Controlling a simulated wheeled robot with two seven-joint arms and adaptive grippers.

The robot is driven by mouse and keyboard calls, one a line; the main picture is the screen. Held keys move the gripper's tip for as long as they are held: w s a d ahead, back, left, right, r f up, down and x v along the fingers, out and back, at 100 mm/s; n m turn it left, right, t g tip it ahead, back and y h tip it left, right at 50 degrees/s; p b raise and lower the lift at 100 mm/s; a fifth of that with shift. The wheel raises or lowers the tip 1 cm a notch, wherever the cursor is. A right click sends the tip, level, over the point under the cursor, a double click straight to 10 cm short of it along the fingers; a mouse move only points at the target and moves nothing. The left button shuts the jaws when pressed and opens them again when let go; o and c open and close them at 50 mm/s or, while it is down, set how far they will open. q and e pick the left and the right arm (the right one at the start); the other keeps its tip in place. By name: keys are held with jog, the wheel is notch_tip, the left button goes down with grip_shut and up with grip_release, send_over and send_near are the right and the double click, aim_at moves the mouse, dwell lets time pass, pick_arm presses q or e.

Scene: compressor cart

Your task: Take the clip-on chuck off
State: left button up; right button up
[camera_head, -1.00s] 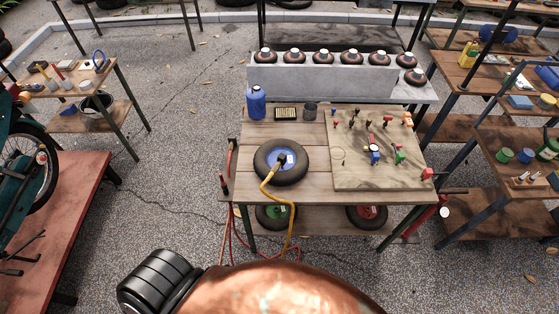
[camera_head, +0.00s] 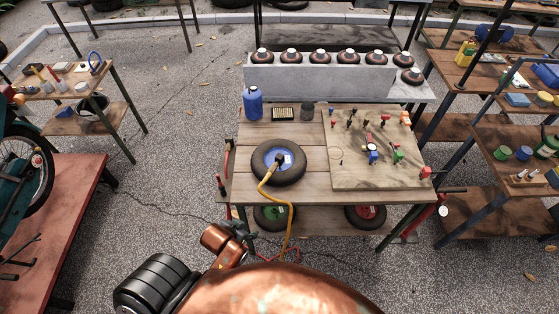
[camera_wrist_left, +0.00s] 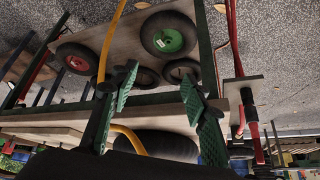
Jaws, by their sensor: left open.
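The wheel with the blue hub (camera_head: 263,152) lies flat on the wooden cart top. The clip-on chuck (camera_head: 279,160) sits at its hub, on the end of a yellow hose (camera_head: 264,190) that runs over the tyre and down the cart's front. My left gripper (camera_head: 248,235) is in front of and below the cart's front edge, apart from the chuck. In the left wrist view the gripper (camera_wrist_left: 158,78) is open, with nothing between its green-padded fingers. That view is upside down; the wheel on top shows only as a dark tyre (camera_wrist_left: 160,145), its chuck hidden. My right gripper is out of view.
A board with several small coloured fittings (camera_head: 350,175) covers the cart's right side. A blue bottle (camera_head: 252,103) and a dark cup (camera_head: 307,109) stand behind the wheel. Wheels with green (camera_head: 273,216) and red hubs (camera_head: 366,215) sit on the lower shelf. Red hoses hang at the left.

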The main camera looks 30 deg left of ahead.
aim_at(268, 175)
pick_arm(q)
jog(key=w+a+r+t, duration=0.1)
jog(key=w+r+t, duration=0.2)
jog(key=w, duration=0.3)
jog(key=w+a+r+t, duration=0.1)
jog(key=w+r+t, duration=0.3)
jog(key=w, duration=0.3)
jog(key=w+r+t, duration=0.4)
jog(key=w, duration=0.3)
jog(key=shift+a+n+t, duration=0.3)
jog(key=shift+a, duration=0.1)
jog(key=w, duration=0.2)
jog(key=shift+w, duration=0.3)
jog(key=w, duration=0.5)
jog(key=shift+w+f, duration=0.1)
jog(key=shift+f, duration=0.2)
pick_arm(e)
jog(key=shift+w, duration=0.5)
pick_arm(q)
jog(key=shift+c, duration=0.7)
jog(key=c, duration=0.9)
jog(key=shift+a, duration=0.1)
grip_shut()
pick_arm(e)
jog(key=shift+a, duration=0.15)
pick_arm(q)
jog(key=shift+r, duration=0.1)
